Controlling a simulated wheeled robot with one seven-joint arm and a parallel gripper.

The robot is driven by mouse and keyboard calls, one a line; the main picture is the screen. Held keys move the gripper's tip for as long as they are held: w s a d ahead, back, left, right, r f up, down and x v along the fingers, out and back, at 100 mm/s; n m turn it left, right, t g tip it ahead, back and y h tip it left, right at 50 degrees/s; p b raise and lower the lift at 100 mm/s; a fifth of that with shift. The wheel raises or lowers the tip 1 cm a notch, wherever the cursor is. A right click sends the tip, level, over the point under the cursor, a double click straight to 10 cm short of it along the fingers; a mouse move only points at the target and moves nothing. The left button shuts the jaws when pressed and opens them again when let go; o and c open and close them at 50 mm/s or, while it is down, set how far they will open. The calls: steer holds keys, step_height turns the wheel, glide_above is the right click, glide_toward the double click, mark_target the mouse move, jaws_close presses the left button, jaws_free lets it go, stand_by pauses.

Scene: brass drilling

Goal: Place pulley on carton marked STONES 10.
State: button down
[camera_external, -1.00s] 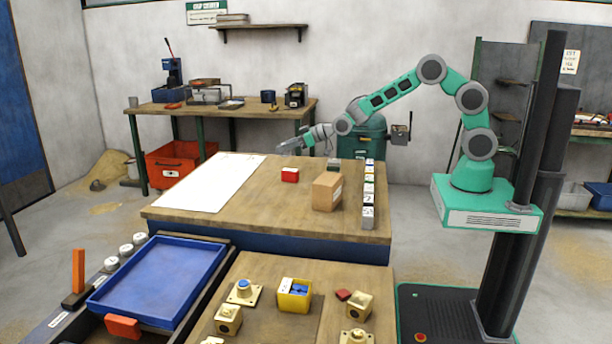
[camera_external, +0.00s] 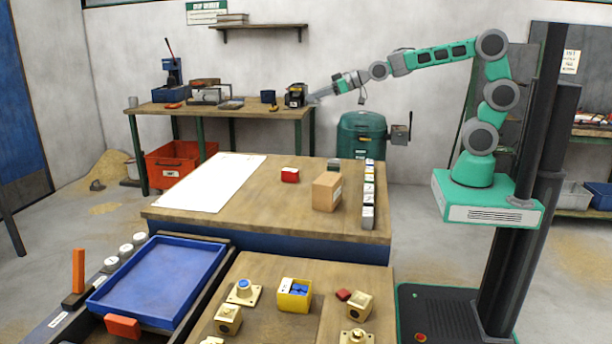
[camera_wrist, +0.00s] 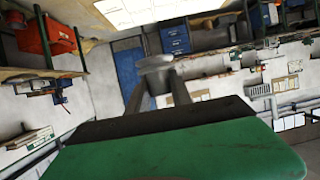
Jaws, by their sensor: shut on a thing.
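My gripper (camera_external: 316,97) is raised in the air beyond the back edge of the wooden table, in front of the back bench. In the wrist view its two fingers (camera_wrist: 156,92) are shut on a grey, round, disc-like piece (camera_wrist: 153,62), which appears to be the pulley. It is too small to make out in the external view. A brown carton (camera_external: 326,192) stands on the table, below and right of the gripper, with a pale label on its side. I cannot read the label, so I cannot tell whether it says STONES 10.
A black device (camera_external: 296,95) stands on the bench behind. The table's middle is mostly clear.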

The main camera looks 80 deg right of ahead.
steer(key=s+a+r+n+y+p, duration=0.1)
steer(key=s+a+r+y+p, duration=0.15)
steer(key=s+a+r, duration=0.45)
steer(key=s+a+f+n+g+y, duration=0.3)
steer(key=s+a+f+n+y, duration=0.2)
steer(key=s+a+f, duration=0.85)
steer(key=b, duration=0.6)
glide_above(328, 179)
steer(key=shift+n, duration=0.3)
step_height(328, 179, down, 8)
steer(key=shift+d+f, duration=0.1)
steer(key=shift+d, duration=0.05)
step_height(328, 179, down, 4)
steer(key=shift+w+r+b, duration=0.15)
steer(key=shift+r+b, duration=0.1)
steer(key=shift+b, duration=0.7)
steer(key=shift+r, duration=0.15)
steer(key=shift+f, duration=0.2)
steer(key=c, duration=1.1)
jaws_free()
steer(key=shift+c, duration=0.2)
